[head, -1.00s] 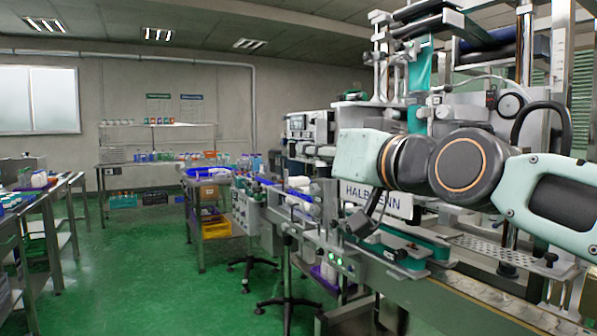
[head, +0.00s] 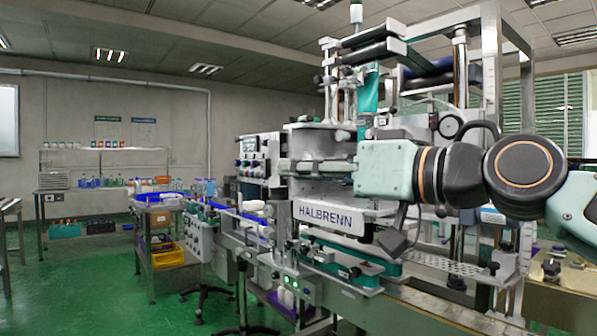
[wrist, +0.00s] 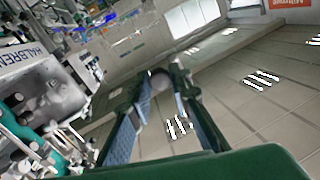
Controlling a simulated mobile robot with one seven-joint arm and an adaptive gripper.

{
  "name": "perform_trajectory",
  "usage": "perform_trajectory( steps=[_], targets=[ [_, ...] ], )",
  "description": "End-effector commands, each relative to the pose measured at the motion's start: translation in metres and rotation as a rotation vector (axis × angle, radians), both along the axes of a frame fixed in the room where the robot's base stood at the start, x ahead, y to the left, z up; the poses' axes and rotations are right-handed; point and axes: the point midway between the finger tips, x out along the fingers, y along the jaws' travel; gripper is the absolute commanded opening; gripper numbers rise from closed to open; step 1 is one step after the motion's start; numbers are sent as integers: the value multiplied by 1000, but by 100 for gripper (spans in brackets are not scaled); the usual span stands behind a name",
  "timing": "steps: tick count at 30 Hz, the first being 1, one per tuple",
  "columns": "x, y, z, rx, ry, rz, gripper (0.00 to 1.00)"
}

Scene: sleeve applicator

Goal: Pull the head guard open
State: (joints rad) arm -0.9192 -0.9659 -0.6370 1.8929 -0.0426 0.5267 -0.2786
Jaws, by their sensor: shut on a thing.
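The sleeve applicator's head guard looks like the grey housing (head: 318,140) above the white HALBRENN plate (head: 332,215), at the middle of the head view. My gripper (head: 287,166) reaches leftward across its front. In the wrist view, my gripper (wrist: 160,88) has its two blue-padded fingers on either side of a round grey knob (wrist: 160,77), and is shut on it. How the knob joins the guard is hidden. The HALBRENN plate also shows at the left of the wrist view (wrist: 32,55), beside an open-looking pale housing (wrist: 68,88).
A conveyor (head: 430,300) runs along the machine's front, with a perforated plate (head: 450,268) above it. Metal posts (head: 490,70) and a teal sleeve strip (head: 368,92) rise behind my arm. A bench with a yellow crate (head: 165,257) stands to the left. Green floor (head: 80,285) is clear at front left.

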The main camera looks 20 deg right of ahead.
Motion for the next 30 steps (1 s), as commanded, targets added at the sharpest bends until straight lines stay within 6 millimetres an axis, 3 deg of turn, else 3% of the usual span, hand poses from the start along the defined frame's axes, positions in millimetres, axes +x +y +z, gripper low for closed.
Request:
perform_trajectory(
  steps=[6,7,12,23,30],
  targets=[
    [-1,-2,6,7,-13,-5,0],
    [-1,-2,6,7,-13,-5,19],
    [0,-2,4,4,-7,-4,36],
    [-6,-5,1,2,-2,-5,36],
    [-45,-27,2,4,-7,-7,36]
  ],
)
